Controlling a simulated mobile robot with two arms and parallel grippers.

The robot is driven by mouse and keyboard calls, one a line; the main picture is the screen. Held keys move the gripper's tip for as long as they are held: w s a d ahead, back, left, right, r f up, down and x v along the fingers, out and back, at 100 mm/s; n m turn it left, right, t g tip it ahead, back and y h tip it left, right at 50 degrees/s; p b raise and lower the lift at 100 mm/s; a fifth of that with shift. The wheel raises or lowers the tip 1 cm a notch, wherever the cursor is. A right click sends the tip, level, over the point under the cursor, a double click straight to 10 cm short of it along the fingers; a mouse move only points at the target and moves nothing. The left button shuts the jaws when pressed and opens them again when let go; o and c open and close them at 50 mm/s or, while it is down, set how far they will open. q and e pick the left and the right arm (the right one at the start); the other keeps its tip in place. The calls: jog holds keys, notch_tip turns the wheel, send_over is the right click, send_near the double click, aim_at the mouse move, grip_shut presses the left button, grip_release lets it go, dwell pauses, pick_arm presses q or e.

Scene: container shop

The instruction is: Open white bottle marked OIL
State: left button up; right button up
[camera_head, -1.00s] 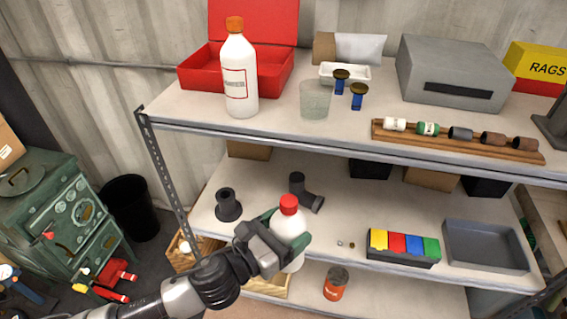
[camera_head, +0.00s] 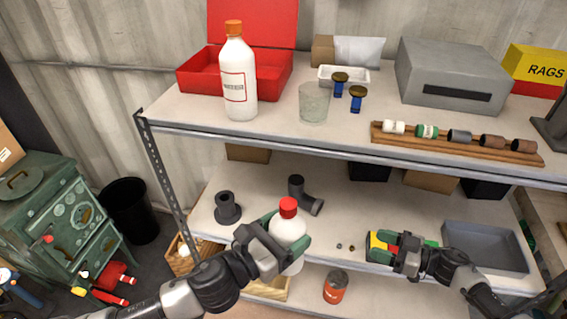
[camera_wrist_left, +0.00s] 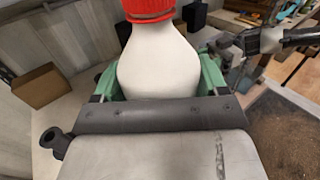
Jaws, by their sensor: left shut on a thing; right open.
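A white bottle (camera_head: 289,229) with a red cap (camera_head: 288,207) stands upright at the front of the middle shelf. My left gripper (camera_head: 284,240) is shut around its body, one green finger on each side. In the left wrist view the white bottle (camera_wrist_left: 158,62) sits between the fingers, with its red cap (camera_wrist_left: 148,8) on top. No OIL marking is visible on the side facing me.
A grey tray (camera_head: 486,247) lies right of my right gripper. Black pipe fittings (camera_head: 228,207) stand behind the bottle at left. Two small nuts (camera_head: 345,247) lie between bottle and right gripper. The upper shelf (camera_head: 185,109) overhangs, carrying a larger white bottle with orange cap (camera_head: 238,77).

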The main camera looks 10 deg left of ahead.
notch_tip(320, 180, up, 6)
jog(key=s+d+n+g, duration=0.1)
jog(key=s+d+g, duration=0.1)
jog(key=d+g, duration=0.15)
jog(key=s+a+r+n+g+y, duration=0.1)
jog(key=s+a+r+n+g, duration=0.2)
jog(key=a+r+n+g, duration=0.5)
jog(key=s+a+r+n+g, duration=0.1)
jog(key=s+a+r+n, duration=0.2)
jog(key=r, duration=0.8)
jog(key=s+a+r+n+g+y, duration=0.1)
jog(key=s+a+r+n+g, duration=0.1)
jog(key=a+r+n+g, duration=0.6)
jog(key=m+t+h, duration=0.2)
jog(key=t+h, duration=1.1)
jog(key=h, duration=0.3)
send_over(284, 203)
jog(key=s, duration=0.1)
jog(key=shift+s+a+f, duration=0.1)
jog(key=shift+f, duration=0.55)
jog(key=shift+w+r+m+t+h, duration=0.15)
jog(key=shift+w+m+t+h, duration=0.15)
jog(key=shift+w+t+h, duration=0.35)
jog(key=shift+s+f, duration=0.1)
jog(key=shift+f, duration=0.15)
notch_tip(284, 203, down, 7)
jog(key=shift+f, duration=0.15)
